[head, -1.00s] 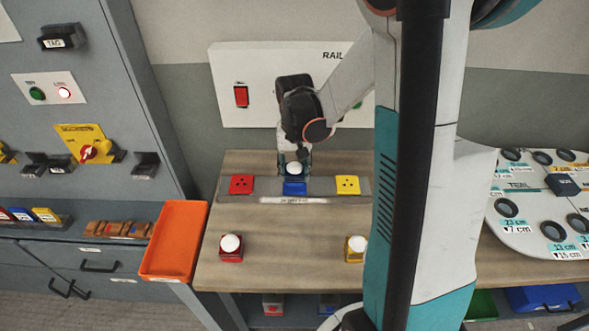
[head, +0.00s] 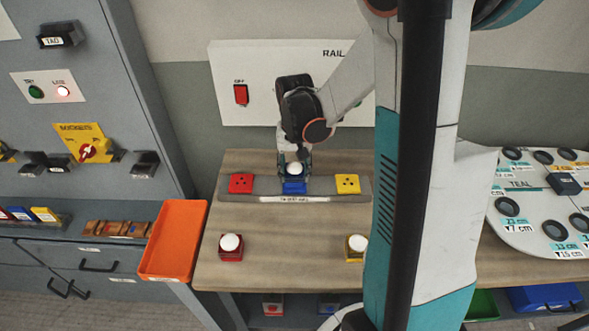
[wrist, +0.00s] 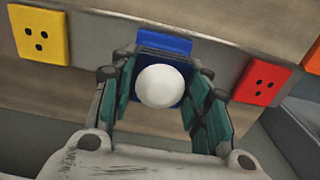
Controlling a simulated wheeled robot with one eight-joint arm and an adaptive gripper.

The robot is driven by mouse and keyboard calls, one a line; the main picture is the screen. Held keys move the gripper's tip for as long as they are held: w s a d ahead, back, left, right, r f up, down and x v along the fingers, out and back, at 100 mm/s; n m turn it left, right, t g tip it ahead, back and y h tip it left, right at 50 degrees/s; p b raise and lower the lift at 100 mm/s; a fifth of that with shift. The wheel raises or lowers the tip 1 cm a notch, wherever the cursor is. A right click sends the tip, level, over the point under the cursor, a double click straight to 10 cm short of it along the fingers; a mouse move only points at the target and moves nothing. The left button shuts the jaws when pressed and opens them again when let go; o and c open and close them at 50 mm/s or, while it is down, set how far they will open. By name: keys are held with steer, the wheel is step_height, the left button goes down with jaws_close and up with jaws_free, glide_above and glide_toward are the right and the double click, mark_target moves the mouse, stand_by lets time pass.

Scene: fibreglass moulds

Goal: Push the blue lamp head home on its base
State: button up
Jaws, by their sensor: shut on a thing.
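The blue lamp head with its white dome (head: 293,169) is between the fingers of my gripper (head: 294,165), which is shut on it. In the wrist view the white dome (wrist: 160,86) sits between the two teal-padded fingers (wrist: 161,95). The blue base (head: 294,187) is in the middle of the grey rail, between the red base (head: 241,183) and the yellow base (head: 347,184). The blue base also shows just beyond the lamp head in the wrist view (wrist: 165,43). The head is at or just above its base; I cannot tell whether they touch.
A red lamp head (head: 231,247) and a yellow lamp head (head: 356,248) stand on the wooden table (head: 290,240) in front of the rail (head: 325,197). An orange tray (head: 174,240) is at the table's left. A white panel (head: 270,85) stands behind.

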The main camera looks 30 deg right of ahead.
steer(key=shift+f, duration=0.35)
steer(key=o, duration=1.1)
steer(key=shift+c, duration=0.2)
steer(key=shift+r, duration=0.2)
step_height(320, 180, up, 12)
steer(key=shift+f, duration=0.1)
steer(key=s+a+r+n+t+b, duration=0.1)
steer(key=s+a+r+n+t, duration=0.2)
steer(key=a, duration=0.5)
steer(key=s+a+r+n+t, duration=0.2)
steer(key=s+a, duration=0.2)
steer(key=a, duration=0.3)
steer(key=s+f+n+t+b, duration=0.1)
steer(key=s+f+t, duration=0.1)
steer(key=s, duration=0.4)
steer(key=shift+d+f+n, duration=0.35)
steer(key=shift+d+n, duration=0.05)
